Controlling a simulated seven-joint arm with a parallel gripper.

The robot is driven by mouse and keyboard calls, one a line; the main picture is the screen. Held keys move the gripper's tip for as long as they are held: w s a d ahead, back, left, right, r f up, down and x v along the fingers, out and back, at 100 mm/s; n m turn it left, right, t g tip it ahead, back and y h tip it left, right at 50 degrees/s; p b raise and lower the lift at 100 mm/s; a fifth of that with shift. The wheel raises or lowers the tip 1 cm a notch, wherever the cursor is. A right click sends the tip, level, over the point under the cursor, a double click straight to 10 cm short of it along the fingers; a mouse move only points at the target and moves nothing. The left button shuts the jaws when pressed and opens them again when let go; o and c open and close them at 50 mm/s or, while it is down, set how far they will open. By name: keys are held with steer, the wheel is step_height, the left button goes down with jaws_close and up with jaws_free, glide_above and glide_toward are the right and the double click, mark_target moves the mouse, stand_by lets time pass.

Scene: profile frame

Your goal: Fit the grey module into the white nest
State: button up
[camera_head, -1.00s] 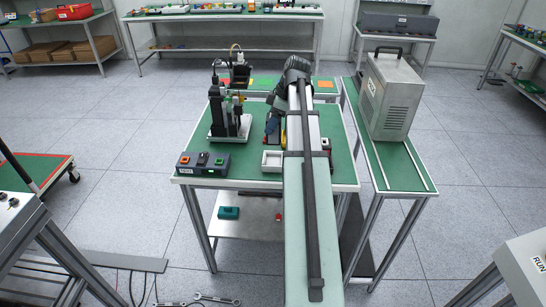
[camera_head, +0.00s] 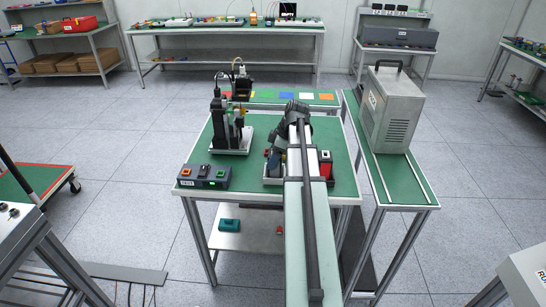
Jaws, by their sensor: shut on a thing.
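The white nest (camera_head: 271,183) is on the near part of the green bench, left of my arm. Only its near edge shows; my wrist and gripper cover the rest. My gripper (camera_head: 274,168), dark blue-grey, points down over the nest. Its fingertips are mostly hidden and very small. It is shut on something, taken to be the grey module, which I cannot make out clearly. I cannot tell whether the module touches the nest or is above it.
A control box with coloured buttons (camera_head: 204,177) stands at the bench's left front. A black fixture (camera_head: 231,125) stands behind it. A red and black object (camera_head: 325,164) is right of my arm. A grey machine (camera_head: 386,110) stands on the right side bench.

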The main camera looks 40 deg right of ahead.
steer(key=o, duration=1.2)
steer(key=shift+f, duration=0.1)
steer(key=v, duration=1.2)
